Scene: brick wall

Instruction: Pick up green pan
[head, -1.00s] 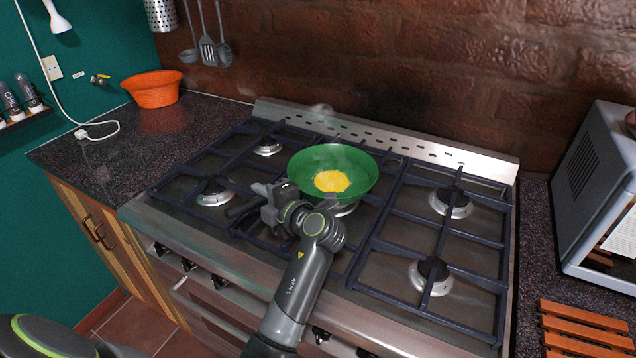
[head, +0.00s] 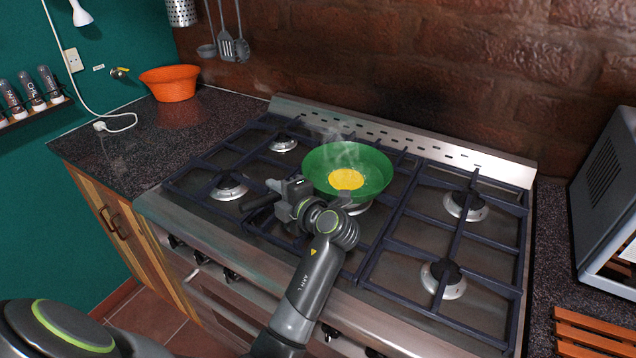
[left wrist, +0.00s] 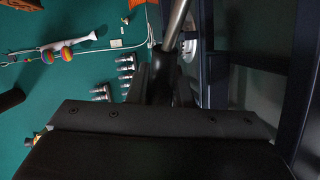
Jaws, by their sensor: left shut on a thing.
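The green pan (head: 373,159) sits over the middle burner of the stove in the head view, with a round yellow food (head: 346,179) in it and faint steam above. My left gripper (head: 283,192) is shut on the pan's handle, left of the pan. The dark end of the handle (head: 259,202) sticks out to the left of the fingers. The left wrist view shows the handle's metal rod (left wrist: 176,22) running into the dark grip between the jaws. I cannot tell whether the pan touches the grate. My right gripper is out of view.
The stove (head: 490,158) has dark grates and several burners around the pan. An orange bowl (head: 170,84) stands on the left counter. Utensils (head: 226,46) hang on the brick wall. A grey appliance (head: 607,185) and a wooden rack (head: 590,335) are at the right.

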